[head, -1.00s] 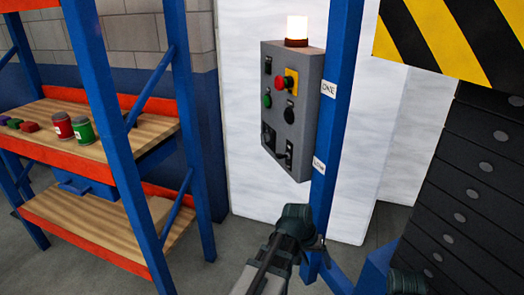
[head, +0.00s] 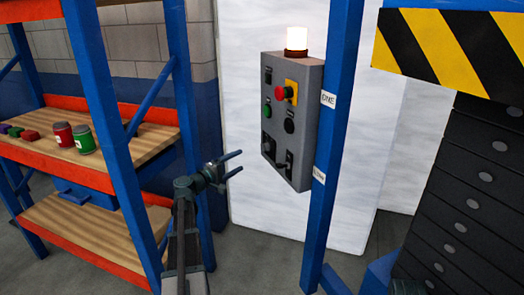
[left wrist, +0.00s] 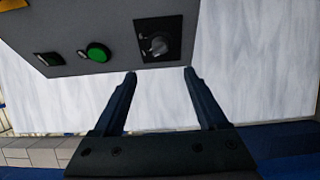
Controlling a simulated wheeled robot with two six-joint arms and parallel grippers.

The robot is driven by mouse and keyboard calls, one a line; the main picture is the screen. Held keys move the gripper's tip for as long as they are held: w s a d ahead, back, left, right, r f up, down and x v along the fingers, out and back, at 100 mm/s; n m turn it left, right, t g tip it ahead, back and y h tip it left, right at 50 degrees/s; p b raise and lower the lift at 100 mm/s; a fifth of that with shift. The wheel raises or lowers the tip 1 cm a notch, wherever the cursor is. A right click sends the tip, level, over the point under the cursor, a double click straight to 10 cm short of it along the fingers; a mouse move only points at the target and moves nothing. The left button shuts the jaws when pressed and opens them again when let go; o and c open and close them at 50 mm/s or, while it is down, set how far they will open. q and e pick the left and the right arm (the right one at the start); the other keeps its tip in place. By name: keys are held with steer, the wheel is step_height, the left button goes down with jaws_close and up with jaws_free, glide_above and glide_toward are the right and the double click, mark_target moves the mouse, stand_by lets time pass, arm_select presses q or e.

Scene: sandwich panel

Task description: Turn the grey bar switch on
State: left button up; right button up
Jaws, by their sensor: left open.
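A grey control panel (head: 305,105) hangs beside a blue post. In the left wrist view, a grey bar-like knob (left wrist: 159,44) sits on a square black plate at the panel's edge. It appears to be the lower-left plate (head: 268,146) in the head view, where the bar's angle is too small to read. My left gripper (head: 239,162) is open and empty, left of the panel's lower part and apart from it. In the left wrist view its fingertips (left wrist: 160,72) straddle the knob's line, short of the plate. My right gripper's fingers do not show.
The panel also carries a red button (head: 281,93), a green button (head: 267,108) and a black round knob (head: 289,126). A lit lamp (head: 297,40) tops it. The blue post (head: 332,130) stands close right; a shelf rack (head: 105,150) stands left.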

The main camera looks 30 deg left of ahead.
mark_target(263, 149)
arm_select(q)
steer(key=w, duration=0.4)
steer(key=w+d, duration=0.1)
steer(key=w, duration=0.4)
steer(key=w+d, duration=0.1)
steer(key=w, duration=0.3)
steer(key=shift+w+d, duration=0.15)
steer(key=shift+w, duration=0.2)
jaws_close()
